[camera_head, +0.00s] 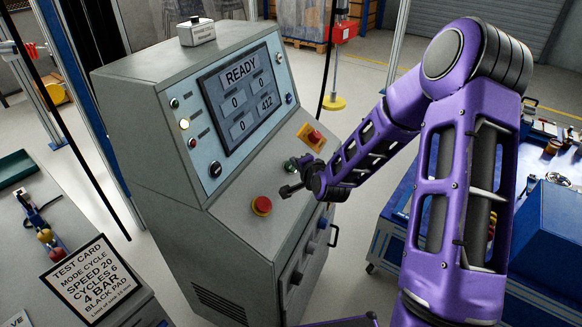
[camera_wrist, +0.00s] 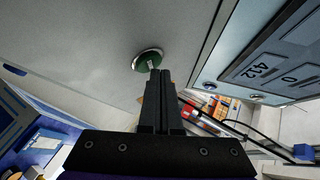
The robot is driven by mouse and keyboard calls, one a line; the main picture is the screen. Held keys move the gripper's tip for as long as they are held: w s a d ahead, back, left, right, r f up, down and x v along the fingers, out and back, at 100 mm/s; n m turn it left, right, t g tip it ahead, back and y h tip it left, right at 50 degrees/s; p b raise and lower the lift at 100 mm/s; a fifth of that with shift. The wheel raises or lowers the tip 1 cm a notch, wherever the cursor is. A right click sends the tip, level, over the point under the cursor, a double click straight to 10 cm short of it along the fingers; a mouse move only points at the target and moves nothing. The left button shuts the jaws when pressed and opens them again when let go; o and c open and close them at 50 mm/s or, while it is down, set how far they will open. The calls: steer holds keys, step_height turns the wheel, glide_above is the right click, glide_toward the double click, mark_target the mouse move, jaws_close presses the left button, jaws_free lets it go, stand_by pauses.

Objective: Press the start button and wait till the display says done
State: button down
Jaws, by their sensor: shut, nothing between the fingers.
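The grey console (camera_head: 150,150) has a tilted panel with a display (camera_head: 240,98) reading READY, with 0, 0, 0 and 412 in its boxes. A green round control (camera_head: 293,163) on the sloped deck is partly hidden by my gripper in the head view. In the wrist view the green control (camera_wrist: 140,62) has a metal rim and lies just past my fingertips. My gripper (camera_head: 287,191) is shut and empty, low over the deck; it also shows in the wrist view (camera_wrist: 160,74). I cannot tell whether the fingertips touch the green control.
A red mushroom button (camera_head: 261,205) stands on the deck near my gripper. A red control on an orange plate (camera_head: 311,136) sits farther back. A test card (camera_head: 92,282) stands on the left bench. A blue workbench (camera_head: 395,215) is at right.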

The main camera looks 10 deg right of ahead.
steer(key=shift+w+a+f+b, duration=0.1)
steer(key=shift+a+f+b, duration=0.05)
steer(key=shift+f+b, duration=0.25)
stand_by(0.4)
steer(key=shift+r, duration=0.15)
steer(key=shift+s+d+r+p, duration=0.25)
steer(key=shift+d+r+p, duration=0.15)
steer(key=shift+r, duration=0.2)
steer(key=r+p, duration=0.1)
steer(key=s+d+r+p, duration=0.1)
steer(key=d+r+p, duration=0.1)
steer(key=r, duration=0.1)
steer(key=shift+s+r, duration=0.1)
steer(key=shift+s, duration=0.15)
stand_by(0.4)
stand_by(0.6)
